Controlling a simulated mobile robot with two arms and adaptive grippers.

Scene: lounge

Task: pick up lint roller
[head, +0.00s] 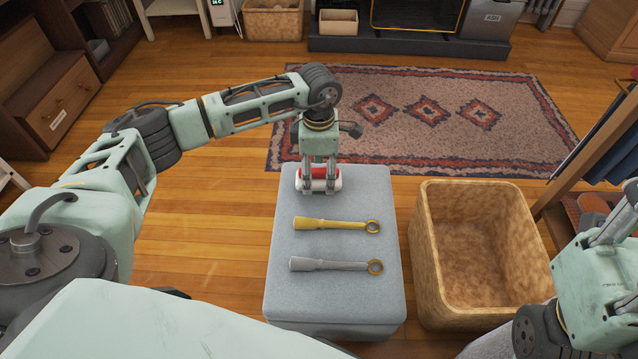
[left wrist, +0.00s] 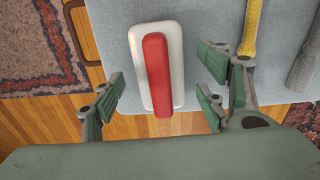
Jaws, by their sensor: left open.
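A red and white object (head: 327,173), seemingly the lint roller, lies at the far end of the grey padded ottoman (head: 290,295). In the left wrist view it is a white rounded body with a red bar along its top (left wrist: 157,70). My left gripper (head: 319,190) points down over it, open. In the left wrist view its two fingers (left wrist: 160,95) stand on either side of the object, with gaps visible. In the head view the fingers hide part of it. My right gripper (head: 612,222) is at the right edge, partly cut off; its fingers are unclear.
A yellow tool with a ring end (head: 330,224) and a grey one (head: 330,264) lie nearer on the ottoman. An open, empty-looking tan basket (head: 430,255) stands to its right. A patterned rug (head: 500,150) lies behind. Wooden floor is clear to the left.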

